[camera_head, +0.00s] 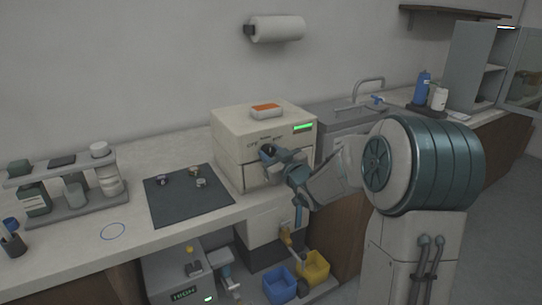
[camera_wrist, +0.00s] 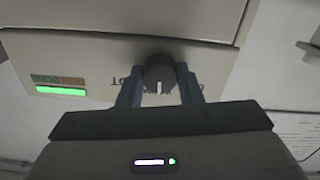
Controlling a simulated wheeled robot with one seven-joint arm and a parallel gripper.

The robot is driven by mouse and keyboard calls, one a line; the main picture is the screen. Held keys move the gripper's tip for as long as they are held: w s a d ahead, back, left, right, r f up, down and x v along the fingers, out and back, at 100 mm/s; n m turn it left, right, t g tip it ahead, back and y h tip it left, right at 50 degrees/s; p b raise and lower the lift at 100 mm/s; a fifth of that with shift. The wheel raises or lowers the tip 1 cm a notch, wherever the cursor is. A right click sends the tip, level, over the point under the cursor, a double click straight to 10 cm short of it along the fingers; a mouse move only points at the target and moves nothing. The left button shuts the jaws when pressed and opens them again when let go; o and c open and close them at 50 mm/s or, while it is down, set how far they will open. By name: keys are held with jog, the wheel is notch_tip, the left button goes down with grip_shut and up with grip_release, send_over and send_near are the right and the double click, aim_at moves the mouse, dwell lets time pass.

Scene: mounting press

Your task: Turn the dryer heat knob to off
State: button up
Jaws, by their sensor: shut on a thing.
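The dryer (camera_head: 228,137) is a cream box on the counter with a green-lit display (camera_head: 303,127) on its front. Its dark round heat knob (camera_wrist: 159,74) has a white pointer mark and sits between my fingers in the wrist view. My gripper (camera_wrist: 160,88) is shut on the knob, one blue-grey finger on each side. In the head view my gripper (camera_head: 268,153) reaches the dryer's front from the right and mostly covers the knob. Lettering beside the knob is partly hidden by the fingers, so the setting cannot be read for sure.
A dark mat (camera_head: 187,197) with small round parts lies left of the dryer. A white and orange item (camera_head: 266,111) rests on top of the dryer. A sink (camera_head: 345,115) is to the right. Blue (camera_head: 279,286) and yellow (camera_head: 313,268) bins stand below the counter.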

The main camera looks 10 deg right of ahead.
jog(key=n+b, duration=0.1)
jog(key=b, duration=0.1)
jog(key=n+b, duration=0.1)
jog(key=b, duration=0.1)
jog(key=shift+f+n, duration=0.3)
jog(key=shift+f, duration=0.05)
jog(key=n+b, duration=0.3)
jog(key=b, duration=0.1)
jog(key=shift+n+b, duration=0.3)
jog(key=n+b, duration=0.3)
jog(key=shift+r, duration=0.1)
jog(key=shift+r+n+b, duration=0.15)
jog(key=shift+n+b, duration=0.95)
jog(key=shift+n, duration=0.1)
jog(key=o, duration=1)
jog(key=shift+c, duration=0.2)
jog(key=shift+s+r, duration=0.1)
jog(key=shift+s, duration=0.05)
